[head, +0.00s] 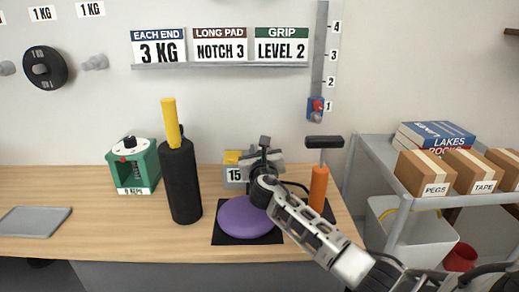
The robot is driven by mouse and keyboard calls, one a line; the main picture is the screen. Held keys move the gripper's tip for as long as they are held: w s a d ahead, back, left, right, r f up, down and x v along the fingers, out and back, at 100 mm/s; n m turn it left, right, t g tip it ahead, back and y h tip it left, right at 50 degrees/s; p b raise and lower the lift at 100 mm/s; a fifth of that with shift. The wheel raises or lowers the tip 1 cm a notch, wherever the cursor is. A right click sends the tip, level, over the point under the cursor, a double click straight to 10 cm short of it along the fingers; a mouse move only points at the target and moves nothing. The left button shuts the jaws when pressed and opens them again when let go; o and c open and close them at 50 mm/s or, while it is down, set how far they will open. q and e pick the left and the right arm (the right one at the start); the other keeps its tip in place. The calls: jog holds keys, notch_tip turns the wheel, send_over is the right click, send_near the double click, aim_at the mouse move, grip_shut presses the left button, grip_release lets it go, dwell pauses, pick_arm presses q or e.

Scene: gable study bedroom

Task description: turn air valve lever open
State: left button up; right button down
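A grey box marked 15 (234,176) with a yellow part (232,157) on top stands near the back of the wooden bench. I cannot tell for certain which part is the air valve lever; none is labelled so. My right gripper (264,150) comes in from the lower right and is beside the box, over the far edge of a purple disc (245,218). Its dark fingers overlap grey parts behind them, so contact and finger opening are unclear. An orange pump (318,188) with a black T-handle (324,142) stands to its right. My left gripper is not in view.
A black cylinder with a yellow rod (181,180) and a green counter (133,165) stand to the left. A grey slab (35,221) lies at far left. A shelf cart with cartons (424,172) is at right.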

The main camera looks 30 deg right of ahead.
jog(key=shift+s+d+r+n+t+y+p, duration=0.15)
jog(key=shift+d+r+n+t+y+p, duration=0.2)
jog(key=shift+n+y+p, duration=0.35)
jog(key=shift+d+f+n+t+y+p, duration=0.15)
jog(key=shift+n+t+y+p, duration=0.25)
jog(key=shift+y, duration=0.3)
jog(key=shift+s+d+f+n+t+y, duration=0.15)
jog(key=shift+n+y, duration=0.2)
jog(key=shift+y, duration=0.25)
jog(key=shift+w+d+f+n+t+y, duration=0.1)
jog(key=shift+n+y, duration=0.25)
jog(key=shift+y, duration=0.25)
jog(key=shift+n+y, duration=0.3)
jog(key=shift+y, duration=0.2)
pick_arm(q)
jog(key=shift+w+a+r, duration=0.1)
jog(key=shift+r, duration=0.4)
pick_arm(e)
jog(key=c, duration=1.4)
grip_release()
jog(key=shift+c, duration=0.2)
jog(key=shift+a+h, duration=0.1)
jog(key=shift+h, duration=0.2)
